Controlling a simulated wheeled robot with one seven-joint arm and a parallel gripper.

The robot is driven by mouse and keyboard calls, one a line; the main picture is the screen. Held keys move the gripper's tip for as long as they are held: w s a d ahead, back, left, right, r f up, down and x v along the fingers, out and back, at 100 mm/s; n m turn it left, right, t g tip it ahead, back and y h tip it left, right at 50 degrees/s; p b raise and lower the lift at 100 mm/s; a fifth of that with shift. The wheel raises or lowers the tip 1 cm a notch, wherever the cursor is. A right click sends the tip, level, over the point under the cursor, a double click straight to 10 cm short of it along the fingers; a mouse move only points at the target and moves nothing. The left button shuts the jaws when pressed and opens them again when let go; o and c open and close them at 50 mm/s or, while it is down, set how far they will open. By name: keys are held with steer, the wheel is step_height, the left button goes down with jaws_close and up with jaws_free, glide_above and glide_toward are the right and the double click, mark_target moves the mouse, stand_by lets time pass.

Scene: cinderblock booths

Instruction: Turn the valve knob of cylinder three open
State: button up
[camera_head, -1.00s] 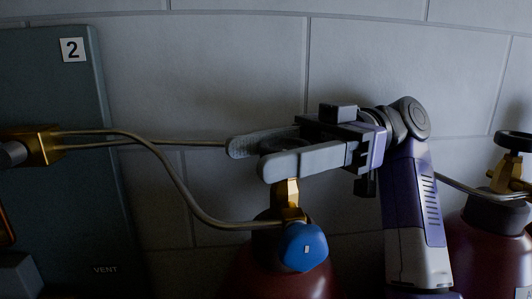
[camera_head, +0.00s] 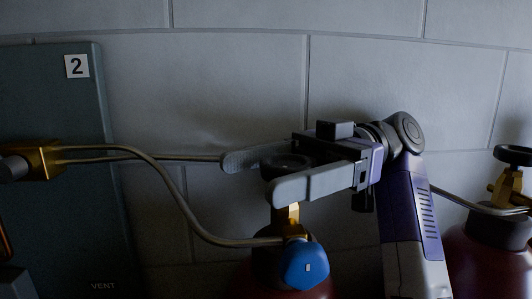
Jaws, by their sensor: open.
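A cylinder with a dark red body (camera_head: 268,283) stands at the lower middle, cut off by the bottom edge. It has a brass valve (camera_head: 289,219), a blue cap-like part (camera_head: 307,266) on the front and a black round knob (camera_head: 286,161) on top. No number shows on it, so I cannot tell whether it is cylinder three. My gripper (camera_head: 252,174) comes from the right and is open. Its two grey fingers lie on either side of the knob, one behind and one in front. The near finger hides part of the knob; contact is unclear.
Another dark red cylinder (camera_head: 482,262) with a black knob (camera_head: 513,156) stands at the right. A grey panel (camera_head: 60,215) marked 2 is at the left. A metal pipe (camera_head: 172,182) runs from a brass fitting (camera_head: 42,160) to the middle valve. A block wall is behind.

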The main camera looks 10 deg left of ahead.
mark_target(266, 165)
steer(key=shift+r, duration=0.1)
step_height(266, 165, up, 20)
steer(key=b, duration=0.2)
stand_by(0.5)
stand_by(0.4)
